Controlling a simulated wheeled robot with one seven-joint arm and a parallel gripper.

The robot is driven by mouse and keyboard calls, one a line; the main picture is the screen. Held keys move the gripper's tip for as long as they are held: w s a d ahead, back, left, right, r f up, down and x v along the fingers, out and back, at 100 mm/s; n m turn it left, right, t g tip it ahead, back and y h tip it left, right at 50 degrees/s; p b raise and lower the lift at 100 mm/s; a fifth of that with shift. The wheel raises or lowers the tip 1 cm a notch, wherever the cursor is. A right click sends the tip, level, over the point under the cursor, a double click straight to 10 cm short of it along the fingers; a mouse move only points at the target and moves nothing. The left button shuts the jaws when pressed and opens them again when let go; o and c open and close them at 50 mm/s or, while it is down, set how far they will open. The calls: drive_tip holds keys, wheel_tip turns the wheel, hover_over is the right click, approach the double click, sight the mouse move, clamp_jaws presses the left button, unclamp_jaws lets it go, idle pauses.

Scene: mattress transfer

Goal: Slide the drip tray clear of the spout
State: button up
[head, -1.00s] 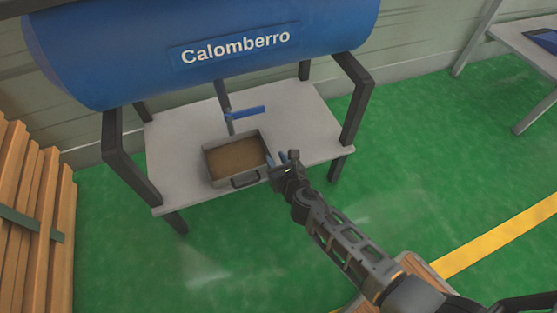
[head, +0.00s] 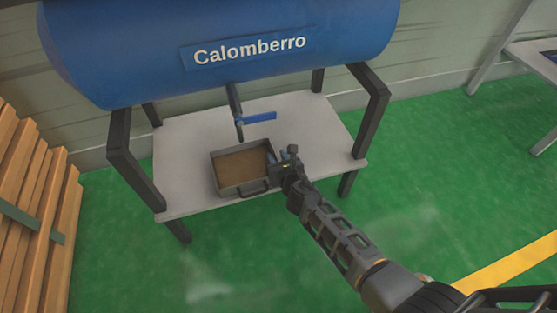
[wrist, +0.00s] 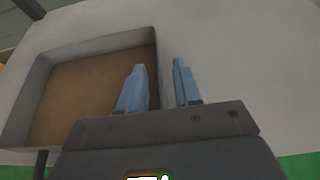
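The drip tray (head: 226,189) is a grey metal box with a brown inside and a front handle (head: 250,188). It sits on the pale table below the blue tank, near its front edge. The spout (head: 238,128), with a blue lever (head: 260,117), comes down at the tray's back edge in the head view. My gripper (head: 274,168) is at the tray's right side. In the wrist view, the blue fingers of my gripper (wrist: 158,66) stand apart, the left one over the tray's inside and the right one outside its wall. Contact with the wall cannot be told.
The tank (head: 220,45) marked Calomberro rests on dark legs (head: 371,110) at both sides of the table (head: 175,150). The tabletop is clear left and right of the tray. Wooden planks (head: 30,200) stand at the left. Green floor is open in front.

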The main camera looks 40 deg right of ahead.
drive_tip(key=shift+c, duration=0.2)
clamp_jaws()
idle(0.3)
